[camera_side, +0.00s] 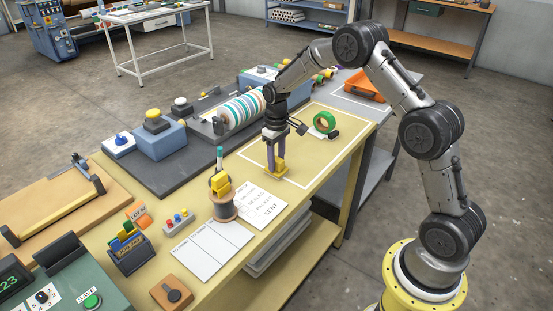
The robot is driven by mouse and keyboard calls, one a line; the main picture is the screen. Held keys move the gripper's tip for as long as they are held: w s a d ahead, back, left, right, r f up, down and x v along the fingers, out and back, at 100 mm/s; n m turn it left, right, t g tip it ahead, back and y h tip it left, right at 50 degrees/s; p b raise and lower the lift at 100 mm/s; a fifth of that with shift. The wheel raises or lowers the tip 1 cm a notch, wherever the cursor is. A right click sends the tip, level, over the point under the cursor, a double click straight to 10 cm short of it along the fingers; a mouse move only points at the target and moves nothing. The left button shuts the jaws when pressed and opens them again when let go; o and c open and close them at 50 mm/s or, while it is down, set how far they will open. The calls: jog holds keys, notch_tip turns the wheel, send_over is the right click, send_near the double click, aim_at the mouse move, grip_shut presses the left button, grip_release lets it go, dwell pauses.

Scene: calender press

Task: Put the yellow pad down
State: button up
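The yellow pad (277,172) is at the tips of my gripper (276,161), low over the marked area of the tan bench (320,147). The two grey-purple fingers point down and stand on either side of the pad's upper part, and appear closed on it. The pad looks upright and at or very near the bench top; I cannot tell whether its underside touches. The inner faces of the fingers are hidden.
A green tape roll (324,122) stands right of my gripper. Left are a wooden spool (223,206) with a yellow piece on it and a written white card (262,206). Behind is the striped roller (242,109). The bench inside the white outline is mostly clear.

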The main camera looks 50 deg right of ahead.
jog(key=shift+o, duration=1.1)
jog(key=shift+r, duration=0.1)
jog(key=s+a+r+t, duration=0.1)
jog(key=s+a+r, duration=0.15)
jog(key=r, duration=0.75)
jog(key=s+a+r, duration=0.1)
jog(key=s+r, duration=0.2)
jog(key=r, duration=0.6)
jog(key=s+a+r+t, duration=0.2)
jog(key=s+a+r, duration=0.1)
jog(key=s, duration=0.6)
jog(key=s+a+r+t, duration=0.1)
jog(key=s+a+r, duration=0.2)
jog(key=s, duration=0.5)
jog(key=s+a+f+t, duration=0.1)
jog(key=s+f, duration=0.2)
jog(key=s, duration=0.6)
jog(key=shift+a+f+t, duration=0.15)
jog(key=shift+a+t, duration=0.1)
jog(key=shift+t, duration=0.05)
